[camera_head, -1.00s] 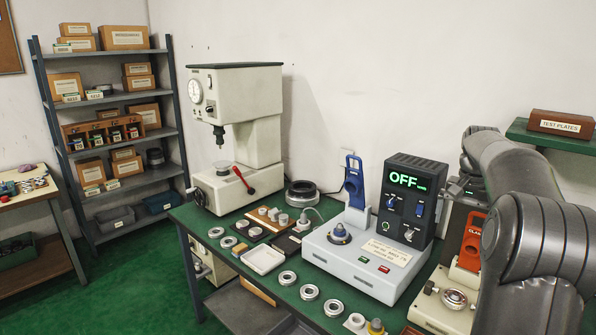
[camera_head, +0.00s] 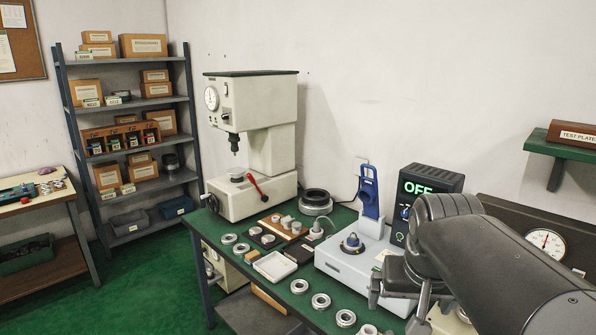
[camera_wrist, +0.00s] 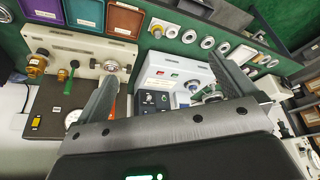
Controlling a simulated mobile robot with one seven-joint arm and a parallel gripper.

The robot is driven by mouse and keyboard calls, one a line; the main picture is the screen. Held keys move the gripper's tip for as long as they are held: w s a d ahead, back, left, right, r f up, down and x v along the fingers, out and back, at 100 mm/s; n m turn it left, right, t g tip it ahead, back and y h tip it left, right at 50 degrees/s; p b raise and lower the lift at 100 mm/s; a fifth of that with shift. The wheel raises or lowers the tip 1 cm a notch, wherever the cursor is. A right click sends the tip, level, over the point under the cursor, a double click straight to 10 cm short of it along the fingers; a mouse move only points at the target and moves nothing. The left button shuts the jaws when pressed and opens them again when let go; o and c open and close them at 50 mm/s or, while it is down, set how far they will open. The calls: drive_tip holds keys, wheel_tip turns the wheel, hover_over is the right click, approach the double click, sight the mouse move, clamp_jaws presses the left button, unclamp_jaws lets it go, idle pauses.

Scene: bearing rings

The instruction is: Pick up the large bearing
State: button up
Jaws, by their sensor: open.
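The largest ring in the head view, a thick dark-and-steel bearing (camera_head: 316,202), lies flat on the green bench (camera_head: 345,217), just right of the press. Several smaller steel rings (camera_head: 320,301) lie in a row along the bench's front edge. My gripper (camera_head: 397,303) is in front of the heater unit, well to the right of and nearer than the large bearing. In the wrist view my gripper (camera_wrist: 168,88) has its fingers spread with nothing held between them. I cannot make out the large bearing in the wrist view.
The press (camera_head: 265,130) stands left of the bearing. A white tray (camera_head: 275,265) and small parts lie in front.

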drive_tip(key=shift+n+t+y, duration=0.4)
drive_tip(key=shift+n+t, duration=0.2)
drive_tip(key=shift+n, duration=0.3)
drive_tip(key=s+a+f, duration=0.1)
drive_tip(key=s, duration=0.1)
drive_tip(key=s+a+f, duration=0.1)
drive_tip(key=s+f, duration=0.1)
drive_tip(key=s, duration=0.1)
drive_tip(key=s+a+f, duration=0.1)
drive_tip(key=s+f, duration=0.1)
drive_tip(key=s, duration=0.1)
drive_tip(key=shift+a+f, duration=0.2)
drive_tip(key=shift+f, duration=0.05)
drive_tip(key=shift+c, duration=0.2)
drive_tip(key=shift+s+f, duration=0.2)
drive_tip(key=shift+s, duration=0.05)
drive_tip(key=shift+c, duration=0.9)
